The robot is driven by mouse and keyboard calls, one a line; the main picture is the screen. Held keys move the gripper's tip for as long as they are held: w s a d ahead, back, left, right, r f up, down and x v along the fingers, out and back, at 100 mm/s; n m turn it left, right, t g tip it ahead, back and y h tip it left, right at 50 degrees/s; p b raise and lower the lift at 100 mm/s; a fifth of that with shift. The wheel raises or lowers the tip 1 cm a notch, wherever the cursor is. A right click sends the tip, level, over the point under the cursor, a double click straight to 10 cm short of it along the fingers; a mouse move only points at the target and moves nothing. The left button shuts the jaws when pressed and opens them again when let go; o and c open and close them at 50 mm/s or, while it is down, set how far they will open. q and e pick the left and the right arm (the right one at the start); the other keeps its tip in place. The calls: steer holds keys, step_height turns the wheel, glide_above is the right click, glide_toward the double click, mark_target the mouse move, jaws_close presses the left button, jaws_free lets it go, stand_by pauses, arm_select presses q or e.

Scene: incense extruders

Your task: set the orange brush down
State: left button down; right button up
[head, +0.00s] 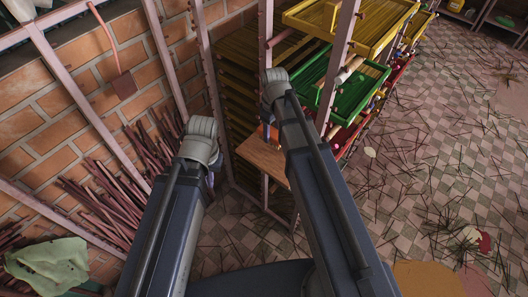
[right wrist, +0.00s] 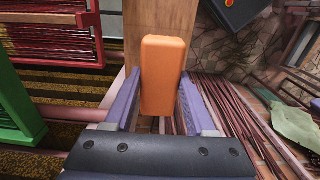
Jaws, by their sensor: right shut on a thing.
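The orange brush (right wrist: 163,70) shows in the right wrist view as a rounded orange block. My right gripper (right wrist: 160,88) is shut on it, with a purple finger at each side. Behind the brush is a bare wooden board (right wrist: 192,18); I cannot tell whether they touch. In the head view the board (head: 262,158) juts out from the rack beside my right wrist, which mostly hides the right gripper and brush. My left gripper (head: 212,163) is left of the board, mostly hidden beneath its own wrist, so its fingers are unclear.
A rack with a yellow tray (head: 330,20) and green tray (head: 350,95) stands beside my right arm. Reddish sticks (head: 105,205) lean against the brick wall (head: 60,130) at left. A pale green cloth (head: 48,265) lies lower left. Dark sticks litter the tiled floor (head: 440,130).

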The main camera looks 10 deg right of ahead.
steer(key=shift+s+f, duration=0.1)
steer(key=shift+f, duration=0.1)
step_height(320, 180, down, 10)
steer(key=b, duration=1)
steer(key=shift+r, duration=0.25)
steer(key=shift+c, duration=0.7)
steer(key=shift+f, duration=0.2)
steer(key=o, duration=1.3)
steer(key=shift+r, duration=0.1)
